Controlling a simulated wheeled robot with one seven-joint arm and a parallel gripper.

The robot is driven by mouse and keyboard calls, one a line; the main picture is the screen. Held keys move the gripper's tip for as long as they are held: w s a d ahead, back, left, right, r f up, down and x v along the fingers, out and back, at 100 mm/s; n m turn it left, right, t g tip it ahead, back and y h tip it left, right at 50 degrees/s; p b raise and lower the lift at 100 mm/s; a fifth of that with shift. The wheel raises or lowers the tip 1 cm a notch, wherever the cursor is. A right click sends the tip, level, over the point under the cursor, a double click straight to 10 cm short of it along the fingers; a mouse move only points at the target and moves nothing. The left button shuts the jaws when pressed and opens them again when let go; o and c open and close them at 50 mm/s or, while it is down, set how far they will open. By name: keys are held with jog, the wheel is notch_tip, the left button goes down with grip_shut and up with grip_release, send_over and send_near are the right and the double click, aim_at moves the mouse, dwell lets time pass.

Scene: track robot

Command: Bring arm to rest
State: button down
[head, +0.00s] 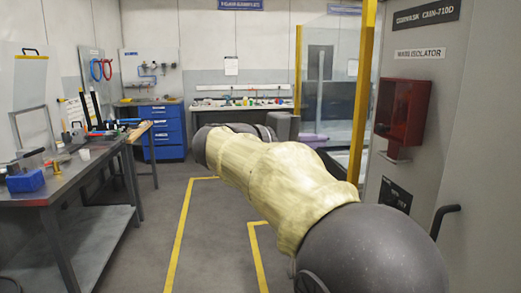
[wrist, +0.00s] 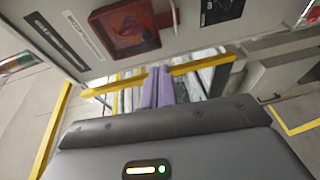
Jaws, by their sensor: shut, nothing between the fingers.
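My arm (head: 285,185), in a pale yellow sleeve with dark grey joints, reaches from the lower right of the head view towards its middle, bent and raised above the floor. My gripper's fingers are hidden behind the arm in the head view. In the wrist view, my gripper (wrist: 158,84) shows as two lilac fingers side by side beyond the dark hand body. They are shut with nothing between them. A yellow post (wrist: 105,87) crosses behind them.
A grey machine cabinet (head: 470,150) with a red box (head: 402,112) stands close on the right. A steel workbench (head: 35,192) with tools and a blue bin (head: 26,180) is on the left. Blue drawers (head: 163,130) stand at the back. Floor between is clear.

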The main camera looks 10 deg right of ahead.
notch_tip(320, 180, down, 25)
jog(key=s+a+n+y, duration=0.2)
jog(key=n+y, duration=0.2)
jog(key=y, duration=0.5)
jog(key=s+a+f+m+y, duration=0.35)
jog(key=s+f, duration=0.25)
jog(key=f, duration=0.3)
jog(key=s+a+f+m+y, duration=0.35)
jog(key=s+f, duration=0.25)
jog(key=f, duration=0.2)
notch_tip(320, 180, up, 26)
jog(key=a+n+p, duration=0.1)
jog(key=p, duration=2.5)
jog(key=shift+g+y, duration=0.3)
jog(key=shift+w, duration=0.1)
